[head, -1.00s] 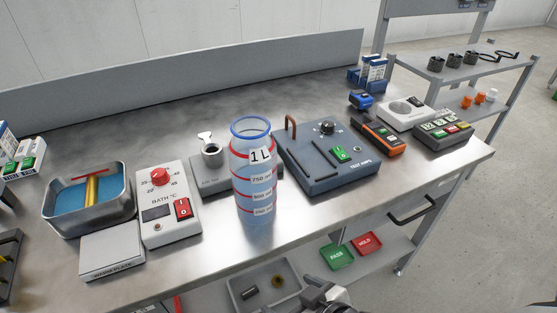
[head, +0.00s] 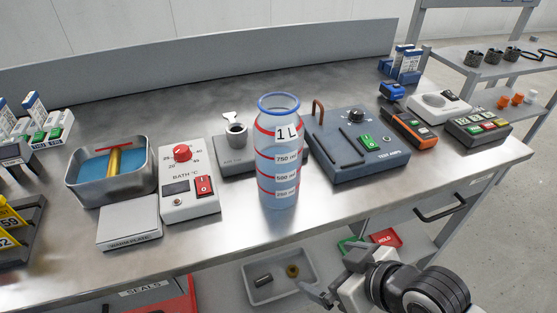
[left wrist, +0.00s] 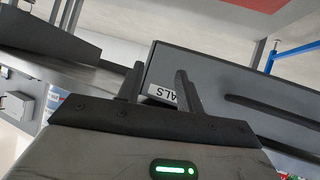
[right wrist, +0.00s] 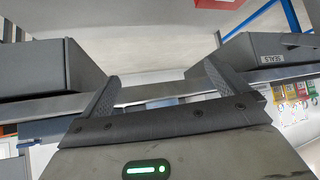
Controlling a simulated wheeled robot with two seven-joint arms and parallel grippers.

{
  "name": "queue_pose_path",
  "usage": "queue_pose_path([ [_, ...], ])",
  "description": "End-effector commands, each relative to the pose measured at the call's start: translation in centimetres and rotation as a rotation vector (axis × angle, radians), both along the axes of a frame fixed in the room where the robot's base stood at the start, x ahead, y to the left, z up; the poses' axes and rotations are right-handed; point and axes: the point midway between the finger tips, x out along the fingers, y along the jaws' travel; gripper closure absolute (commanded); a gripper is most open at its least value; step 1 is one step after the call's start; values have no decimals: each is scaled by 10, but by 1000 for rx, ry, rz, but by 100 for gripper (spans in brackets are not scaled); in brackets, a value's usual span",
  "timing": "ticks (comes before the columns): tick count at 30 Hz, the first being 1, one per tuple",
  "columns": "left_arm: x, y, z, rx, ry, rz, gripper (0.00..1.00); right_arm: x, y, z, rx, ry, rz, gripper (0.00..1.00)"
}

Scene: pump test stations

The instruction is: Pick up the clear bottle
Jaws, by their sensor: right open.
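The clear bottle (head: 280,160) stands upright on the steel bench near its front edge. It is bluish and see-through, with a blue rim, red bands and a 1 L label. My right gripper (head: 335,276) is open and empty, low in front of the bench and to the right of the bottle, apart from it. Its spread fingers also show in the right wrist view (right wrist: 161,78). My left gripper (left wrist: 160,76) is outside the head view; in its wrist view the fingers stand apart with nothing between them.
Close behind the bottle is a grey holder (head: 235,149). The bath control box (head: 189,190) is to its left and the test amps unit (head: 358,150) to its right. The bench front edge (head: 345,218) lies between my right gripper and the bottle. A grey tray (head: 252,296) is below.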

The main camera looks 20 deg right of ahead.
Motion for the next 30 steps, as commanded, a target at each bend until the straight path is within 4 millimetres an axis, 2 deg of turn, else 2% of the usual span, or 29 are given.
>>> queue_pose_path([
  [5, 0, 0, 0, 0, 0, 1, 64, 14, 4, 24, 71, -172, 53, 1],
  [9, 0, 1, -1, 1, 2, 2, 64, 25, 3, 51, 147, -338, 77, 1],
  [15, 0, 1, -2, 1, 3, 2, 64, 36, -11, 100, 263, -596, 61, 1],
  [18, -1, 1, -2, 1, 3, 2, 64, 39, -18, 115, 293, -668, 41, 1],
  [23, -1, 1, 0, 3, 4, 2, 64, 50, -18, 123, 308, -707, 25, 1],
  [30, -3, 2, 2, 15, 14, 0, 64, 89, 0, 125, 311, -708, 25, 1],
])
